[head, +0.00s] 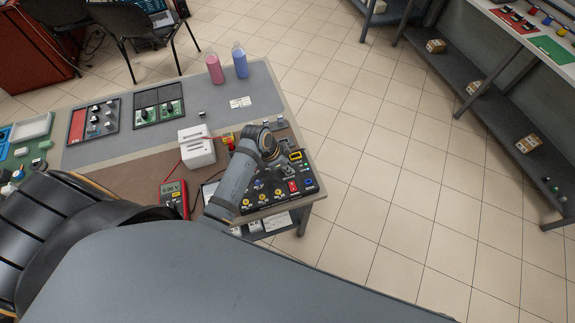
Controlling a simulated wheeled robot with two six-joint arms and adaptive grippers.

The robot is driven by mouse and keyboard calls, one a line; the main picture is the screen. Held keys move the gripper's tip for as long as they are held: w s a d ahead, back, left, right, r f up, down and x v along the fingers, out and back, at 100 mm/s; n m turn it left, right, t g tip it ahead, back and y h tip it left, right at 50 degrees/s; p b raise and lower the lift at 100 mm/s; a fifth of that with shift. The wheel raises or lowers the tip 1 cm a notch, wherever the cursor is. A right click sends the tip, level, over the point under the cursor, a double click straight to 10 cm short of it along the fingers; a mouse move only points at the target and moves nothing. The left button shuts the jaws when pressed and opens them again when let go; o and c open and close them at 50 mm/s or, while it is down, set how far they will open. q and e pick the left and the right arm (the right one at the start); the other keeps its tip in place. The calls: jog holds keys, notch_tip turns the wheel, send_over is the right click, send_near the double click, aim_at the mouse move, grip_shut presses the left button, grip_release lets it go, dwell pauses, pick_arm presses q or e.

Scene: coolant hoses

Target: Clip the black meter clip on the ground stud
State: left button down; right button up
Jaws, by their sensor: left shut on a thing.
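A red multimeter (173,197) with a lit display stands on the brown mat left of my left arm. A dark lead runs from it toward my arm. My left gripper (287,170) points down over the black connector panel (262,210) at the table's right corner. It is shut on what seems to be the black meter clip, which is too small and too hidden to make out. I cannot single out the ground stud among the panel's fittings. My forearm covers the panel's left part. My right gripper is out of view.
A white box (197,146) with a red lead stands left of my wrist. Pink (213,66) and blue (240,62) bottles stand at the back. Two part trays (95,120) (158,105) lie at the left. The grey mat (262,95) behind my wrist is mostly clear.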

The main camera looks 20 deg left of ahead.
pick_arm(q)
jog(key=c, duration=1.3)
grip_release()
jog(key=shift+f, duration=0.1)
jog(key=shift+o, duration=0.5)
jog(key=shift+o, duration=1.3)
jog(key=p+v, duration=0.7)
jog(key=v, duration=0.1)
jog(key=shift+w+d+r, duration=0.25)
jog(key=shift+r, duration=0.35)
